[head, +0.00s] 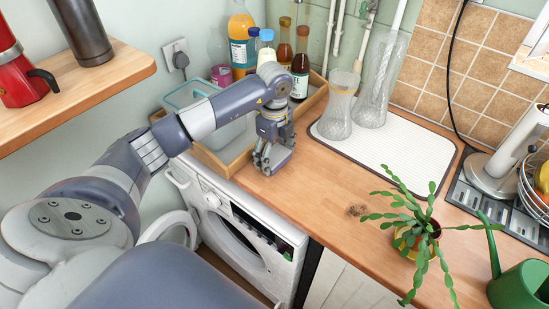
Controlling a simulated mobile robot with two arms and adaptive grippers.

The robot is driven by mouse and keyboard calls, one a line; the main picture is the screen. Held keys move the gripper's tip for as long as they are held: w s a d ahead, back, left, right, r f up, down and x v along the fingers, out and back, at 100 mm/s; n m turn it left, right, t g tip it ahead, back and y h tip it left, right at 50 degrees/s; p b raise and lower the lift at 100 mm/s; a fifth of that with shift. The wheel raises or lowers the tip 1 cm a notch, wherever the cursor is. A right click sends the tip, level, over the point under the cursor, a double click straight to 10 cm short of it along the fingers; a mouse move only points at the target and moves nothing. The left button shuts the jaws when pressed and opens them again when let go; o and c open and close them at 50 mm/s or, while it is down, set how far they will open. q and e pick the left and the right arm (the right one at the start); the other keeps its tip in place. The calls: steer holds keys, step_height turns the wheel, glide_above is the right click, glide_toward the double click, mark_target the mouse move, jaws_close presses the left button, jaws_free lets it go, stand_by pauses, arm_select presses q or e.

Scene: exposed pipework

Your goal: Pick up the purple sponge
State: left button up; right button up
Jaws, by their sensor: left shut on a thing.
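My left gripper (269,160) points down at the left end of the wooden worktop, just in front of the wooden tray. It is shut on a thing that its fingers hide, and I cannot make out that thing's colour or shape. I cannot clearly see the purple sponge anywhere in the head view. My right gripper is not in view.
The wooden tray (216,160) with a clear container and several bottles stands at the back left. Glass vases (377,82) stand on a white drying mat (400,150). A potted plant (424,237) and green watering can (522,285) are at right. The worktop's middle is mostly clear.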

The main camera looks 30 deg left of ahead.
mark_target(274, 155)
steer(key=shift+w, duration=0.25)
arm_select(q)
steer(key=shift+r+b, duration=0.3)
steer(key=shift+r, duration=0.2)
step_height(274, 155, up, 2)
steer(key=shift+r+b, duration=0.25)
steer(key=shift+b, duration=0.3)
steer(key=s+d+b, duration=0.1)
steer(key=s+d, duration=0.2)
steer(key=s, duration=0.4)
steer(key=s+d+r+b, duration=0.1)
steer(key=s+d+b, duration=0.1)
steer(key=s, duration=0.5)
steer(key=shift+s+d+r, duration=0.25)
steer(key=shift+s+d, duration=0.15)
steer(key=shift+d, duration=0.2)
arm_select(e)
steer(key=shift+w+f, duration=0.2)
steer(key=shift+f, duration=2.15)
arm_select(q)
steer(key=shift+o, duration=0.4)
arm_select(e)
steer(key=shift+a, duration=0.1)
arm_select(q)
steer(key=shift+c, duration=1)
steer(key=shift+w, duration=0.1)
